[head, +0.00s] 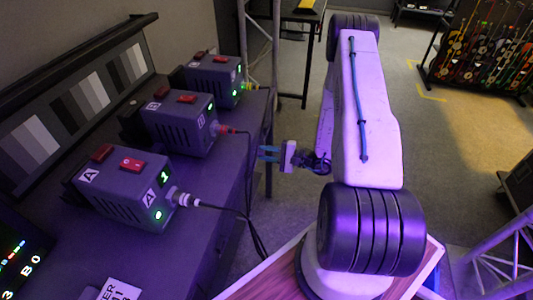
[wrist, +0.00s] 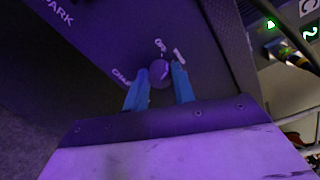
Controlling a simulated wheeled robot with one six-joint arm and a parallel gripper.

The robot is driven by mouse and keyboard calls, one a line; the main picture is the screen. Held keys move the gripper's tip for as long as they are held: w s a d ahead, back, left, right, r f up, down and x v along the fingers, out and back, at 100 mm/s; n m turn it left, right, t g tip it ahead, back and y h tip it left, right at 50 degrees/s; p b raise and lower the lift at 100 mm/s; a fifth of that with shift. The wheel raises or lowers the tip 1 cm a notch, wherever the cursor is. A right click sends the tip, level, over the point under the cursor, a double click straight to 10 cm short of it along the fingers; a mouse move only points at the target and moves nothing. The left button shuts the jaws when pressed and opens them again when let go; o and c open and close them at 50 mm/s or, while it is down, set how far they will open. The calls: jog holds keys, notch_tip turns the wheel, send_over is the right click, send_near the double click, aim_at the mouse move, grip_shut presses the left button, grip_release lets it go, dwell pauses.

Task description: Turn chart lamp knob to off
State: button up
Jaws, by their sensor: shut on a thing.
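The chart lamp knob (wrist: 160,72) is a small round dark knob on a dark panel in the wrist view. Pale marks sit around it, with a 1 to its upper right and a partly readable word to its left. My gripper (wrist: 160,76) has its two blue fingers on either side of the knob, shut on it. In the head view my gripper (head: 267,153) reaches left to the side of the dark bench (head: 222,205). The knob is hidden there. I cannot tell exactly which mark the knob points at.
Several grey boxes with red switches, such as the nearest box (head: 125,190), stand on the bench with cables hanging over its edge. A grey-scale chart (head: 85,90) leans behind them. A truss (head: 500,255) stands at lower right, and a cable rack (head: 480,45) at upper right. Open floor lies between.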

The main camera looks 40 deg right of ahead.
jog(key=n, duration=0.5)
jog(key=shift+f+n, duration=0.15)
jog(key=shift+n, duration=0.15)
dwell(0.4)
jog(key=o, duration=1)
jog(key=v, duration=0.7)
jog(key=shift+s+d, duration=0.1)
jog(key=shift+s, duration=0.35)
